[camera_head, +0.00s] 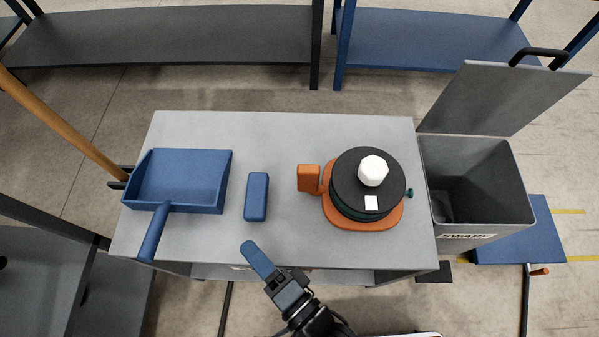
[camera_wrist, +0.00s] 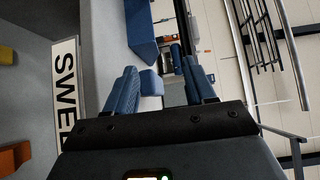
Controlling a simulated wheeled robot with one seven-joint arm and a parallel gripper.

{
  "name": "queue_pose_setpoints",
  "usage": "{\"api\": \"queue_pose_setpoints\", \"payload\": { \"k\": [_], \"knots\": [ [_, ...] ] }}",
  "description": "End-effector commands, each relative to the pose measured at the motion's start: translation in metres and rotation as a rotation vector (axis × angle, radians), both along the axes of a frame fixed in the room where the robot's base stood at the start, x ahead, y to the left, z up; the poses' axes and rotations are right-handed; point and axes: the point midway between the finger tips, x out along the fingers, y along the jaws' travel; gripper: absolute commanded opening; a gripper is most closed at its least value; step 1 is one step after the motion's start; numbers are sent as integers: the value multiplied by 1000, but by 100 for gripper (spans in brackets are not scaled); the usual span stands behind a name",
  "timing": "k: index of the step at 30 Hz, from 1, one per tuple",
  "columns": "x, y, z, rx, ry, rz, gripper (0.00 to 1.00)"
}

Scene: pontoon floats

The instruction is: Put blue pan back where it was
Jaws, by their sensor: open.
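The blue pan (camera_head: 180,185) is a dustpan lying on the left part of the grey table, its handle (camera_head: 154,232) reaching past the front edge. My gripper (camera_head: 257,257) is by the table's front edge, right of the handle and apart from it. In the wrist view the two blue fingers of my gripper (camera_wrist: 160,75) stand apart with nothing held between them. Blue shapes lie beyond the fingers there; I cannot tell which of them belong to the pan.
A blue block (camera_head: 256,197) lies on the table (camera_head: 285,140) right of the pan. An orange-based device (camera_head: 368,222) with a black disc and white knob stands further right. An open grey bin (camera_head: 475,185) is beside the table. A wooden pole (camera_head: 65,125) leans at the left.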

Motion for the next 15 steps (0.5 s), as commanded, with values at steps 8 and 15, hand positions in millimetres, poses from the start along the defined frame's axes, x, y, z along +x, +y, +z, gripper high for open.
{"api": "queue_pose_setpoints", "payload": {
  "k": [8, 15],
  "knots": [
    [-39, -154, 43, -507, -239, -205, 55],
    [-95, -238, 106, -998, -350, -311, 55]
  ]
}}
